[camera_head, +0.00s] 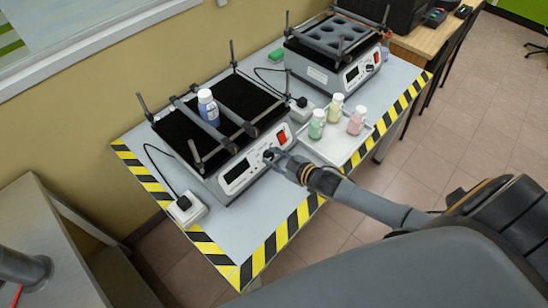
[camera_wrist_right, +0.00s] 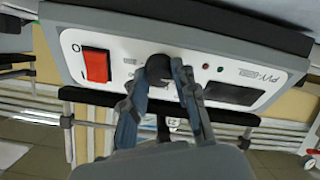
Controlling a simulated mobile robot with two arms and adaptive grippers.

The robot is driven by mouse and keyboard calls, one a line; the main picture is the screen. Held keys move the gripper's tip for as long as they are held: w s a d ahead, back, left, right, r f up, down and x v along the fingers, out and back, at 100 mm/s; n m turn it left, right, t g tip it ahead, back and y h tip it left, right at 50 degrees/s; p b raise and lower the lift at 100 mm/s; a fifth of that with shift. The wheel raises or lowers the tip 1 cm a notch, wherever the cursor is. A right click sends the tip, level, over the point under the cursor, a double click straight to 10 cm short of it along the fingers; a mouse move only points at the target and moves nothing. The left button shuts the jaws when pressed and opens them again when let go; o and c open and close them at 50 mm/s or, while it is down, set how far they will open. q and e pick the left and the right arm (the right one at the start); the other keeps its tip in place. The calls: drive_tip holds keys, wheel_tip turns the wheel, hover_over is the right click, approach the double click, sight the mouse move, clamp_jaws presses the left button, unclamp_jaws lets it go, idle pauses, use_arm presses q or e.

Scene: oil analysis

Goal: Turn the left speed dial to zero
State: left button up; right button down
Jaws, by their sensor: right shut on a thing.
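The left shaker (camera_head: 190,150) stands on the table with a black platform and a white front panel. Its speed dial is a round black knob (camera_wrist_right: 157,66) between the red switch (camera_wrist_right: 97,66) and the dark display (camera_wrist_right: 231,95) in the right wrist view. My right gripper (camera_head: 273,156) reaches the panel from the front right. In the wrist view its two blue-grey fingers (camera_wrist_right: 160,72) are on either side of the knob, shut on it. The knob is mostly hidden in the head view, and its pointer mark cannot be made out.
A blue bottle (camera_head: 208,106) stands on the left shaker among metal bars. A tray (camera_head: 346,150) with three bottles is close to the right of my gripper. A second shaker (camera_head: 340,50) stands behind. A white power adapter (camera_head: 187,209) lies at the table's left.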

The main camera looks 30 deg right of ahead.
idle(0.3)
drive_tip(key=c, duration=1)
unclamp_jaws()
drive_tip(key=shift+c, duration=0.2)
drive_tip(key=v, duration=1.2)
